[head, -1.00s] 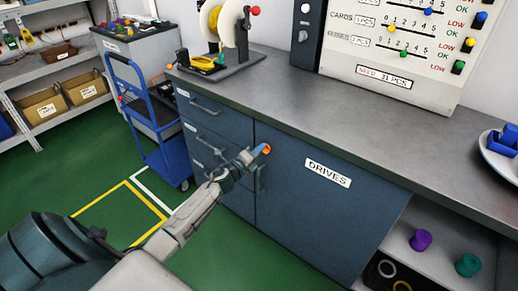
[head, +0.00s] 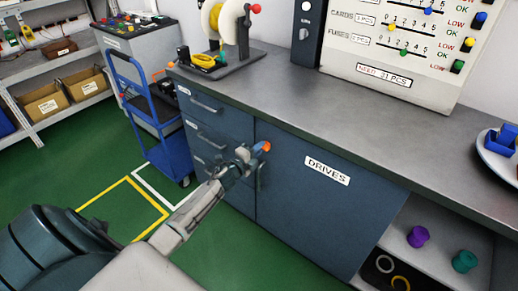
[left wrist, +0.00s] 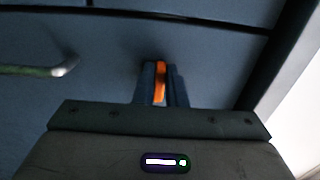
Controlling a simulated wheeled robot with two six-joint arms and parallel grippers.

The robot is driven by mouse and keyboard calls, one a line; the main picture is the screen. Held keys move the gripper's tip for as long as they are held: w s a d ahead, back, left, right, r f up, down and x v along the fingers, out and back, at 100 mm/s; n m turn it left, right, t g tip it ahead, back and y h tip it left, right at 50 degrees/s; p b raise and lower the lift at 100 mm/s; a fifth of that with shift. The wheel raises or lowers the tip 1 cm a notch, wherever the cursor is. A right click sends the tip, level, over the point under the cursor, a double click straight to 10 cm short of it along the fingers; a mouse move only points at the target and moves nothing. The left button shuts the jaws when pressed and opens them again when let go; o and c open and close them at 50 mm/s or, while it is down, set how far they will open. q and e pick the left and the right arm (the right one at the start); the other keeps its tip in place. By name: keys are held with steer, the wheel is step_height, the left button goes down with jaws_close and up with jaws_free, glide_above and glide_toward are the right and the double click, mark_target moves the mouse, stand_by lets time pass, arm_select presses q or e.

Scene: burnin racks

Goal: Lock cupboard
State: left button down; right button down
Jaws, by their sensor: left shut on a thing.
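The cupboard door (head: 318,215), dark blue and labelled DRIVES, is closed under the worktop. My left gripper (head: 257,151) is at the upper left corner of this door. It is shut on a small orange piece (head: 266,146), perhaps a key or knob. In the left wrist view, the orange piece (left wrist: 160,82) stands between the two blue fingers, against a blue front. Where it meets the front is hidden. The door's handle (head: 259,178) is just below the gripper and partly hidden. My right gripper is not in view.
Drawers (head: 205,125) are left of the door. The worktop (head: 330,115) carries a spool stand (head: 228,55) and a plate (head: 495,160). An open shelf at right holds a purple spool (head: 418,237) and a teal spool (head: 464,261). A blue trolley (head: 165,135) stands at left.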

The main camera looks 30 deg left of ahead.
arm_select(q)
steer(key=shift+r, duration=0.1)
steer(key=c, duration=1.5)
jaws_free()
